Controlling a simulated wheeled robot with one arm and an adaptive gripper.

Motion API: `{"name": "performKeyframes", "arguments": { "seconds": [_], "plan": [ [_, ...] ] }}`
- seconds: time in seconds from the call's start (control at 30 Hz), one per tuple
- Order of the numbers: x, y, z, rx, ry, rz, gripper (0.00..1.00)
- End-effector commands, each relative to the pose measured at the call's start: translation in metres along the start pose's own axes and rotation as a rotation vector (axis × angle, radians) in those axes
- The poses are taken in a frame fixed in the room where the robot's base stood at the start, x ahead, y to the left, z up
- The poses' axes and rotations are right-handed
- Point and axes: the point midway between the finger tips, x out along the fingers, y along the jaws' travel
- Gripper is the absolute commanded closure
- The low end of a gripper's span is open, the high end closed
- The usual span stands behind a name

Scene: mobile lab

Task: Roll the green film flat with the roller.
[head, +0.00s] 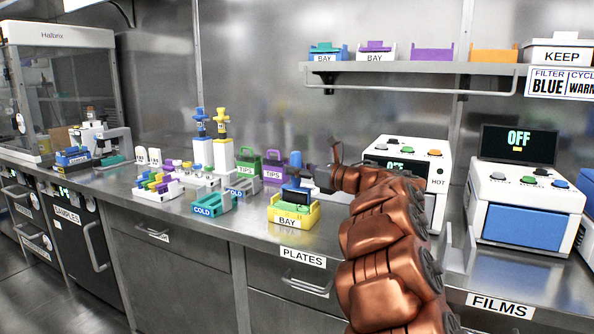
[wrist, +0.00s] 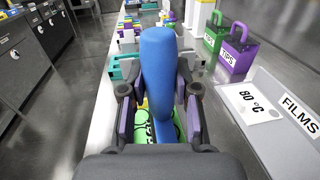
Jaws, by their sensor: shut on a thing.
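My gripper (wrist: 160,115) is shut on the blue roller (wrist: 158,60), with one finger on each side of it. The roller's thick blue body also shows in the head view (head: 295,191), just above the yellow BAY holder (head: 310,216). The green film (wrist: 139,130) shows in part below the roller in the wrist view, with dark marks on it. The roller and the fingers hide the rest of it. I cannot tell whether the roller touches the film.
A teal COLD box (head: 212,204) stands left of the holder. Green (head: 247,165) and purple (head: 272,172) TIPS carriers stand behind. White machines (head: 405,150) (head: 520,200) stand to the right. The counter's front edge is close to the holder.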

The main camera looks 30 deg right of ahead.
Motion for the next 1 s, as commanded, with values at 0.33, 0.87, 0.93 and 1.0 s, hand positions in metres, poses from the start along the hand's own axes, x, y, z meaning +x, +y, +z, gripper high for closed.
{"name": "performKeyframes", "arguments": {
  "seconds": [0.33, 0.87, 0.93, 1.0],
  "plan": [
    [0.0001, -0.0002, -0.0016, 0.001, 0.003, 0.0, 1.0],
    [0.0011, -0.006, 0.0006, 0.0, 0.002, 0.0, 1.0],
    [0.0011, -0.0063, 0.0003, 0.0, 0.002, 0.0, 1.0],
    [0.0012, -0.0075, -0.0006, 0.0, 0.002, 0.0, 1.0]
  ]
}}
